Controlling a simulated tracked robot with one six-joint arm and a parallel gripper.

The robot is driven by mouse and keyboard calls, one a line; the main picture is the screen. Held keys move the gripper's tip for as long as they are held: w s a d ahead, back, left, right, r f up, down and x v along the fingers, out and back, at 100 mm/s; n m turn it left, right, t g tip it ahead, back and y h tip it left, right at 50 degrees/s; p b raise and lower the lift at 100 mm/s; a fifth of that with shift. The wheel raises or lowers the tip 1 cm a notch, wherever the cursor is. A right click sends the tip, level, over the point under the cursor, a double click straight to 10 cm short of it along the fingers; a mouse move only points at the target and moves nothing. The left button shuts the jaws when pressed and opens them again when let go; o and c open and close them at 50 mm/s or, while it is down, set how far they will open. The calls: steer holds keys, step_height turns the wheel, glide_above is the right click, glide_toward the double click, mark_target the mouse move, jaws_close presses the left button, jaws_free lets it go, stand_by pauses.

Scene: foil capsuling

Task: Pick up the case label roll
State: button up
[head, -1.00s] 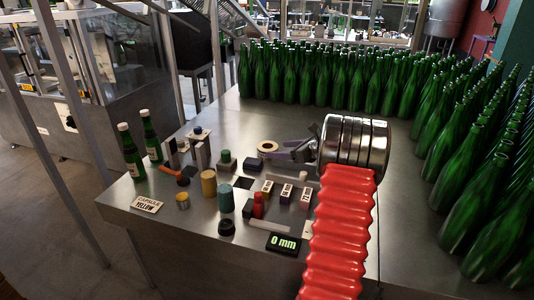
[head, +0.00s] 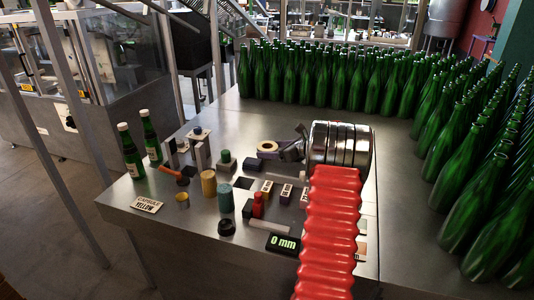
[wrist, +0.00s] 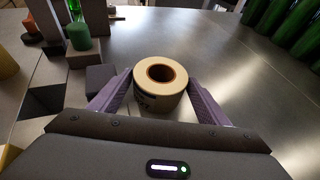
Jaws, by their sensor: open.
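The case label roll (wrist: 160,84) is a cream ring of labels around a brown core. In the wrist view it lies flat on the steel table between the two purple fingers of my gripper (wrist: 160,100). The fingers stand apart on either side of it, and I cannot tell whether either touches it. In the head view the roll (head: 267,147) shows at the table's middle, just left of my gripper (head: 286,150), partly hidden by a finger.
Left of the roll stand a green-topped block (head: 226,160), a yellow cylinder (head: 209,183) and a teal cylinder (head: 226,197). Small label blocks (head: 286,192) and a 0 mm display (head: 283,243) are nearer. Many green bottles (head: 330,80) fill the back and right. The table behind the roll is clear.

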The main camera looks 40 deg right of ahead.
steer(key=shift+c, duration=0.4)
steer(key=c, duration=1)
steer(key=shift+o, duration=0.2)
steer(key=shift+r, duration=0.1)
step_height(320, 180, up, 10)
steer(key=shift+f, duration=0.1)
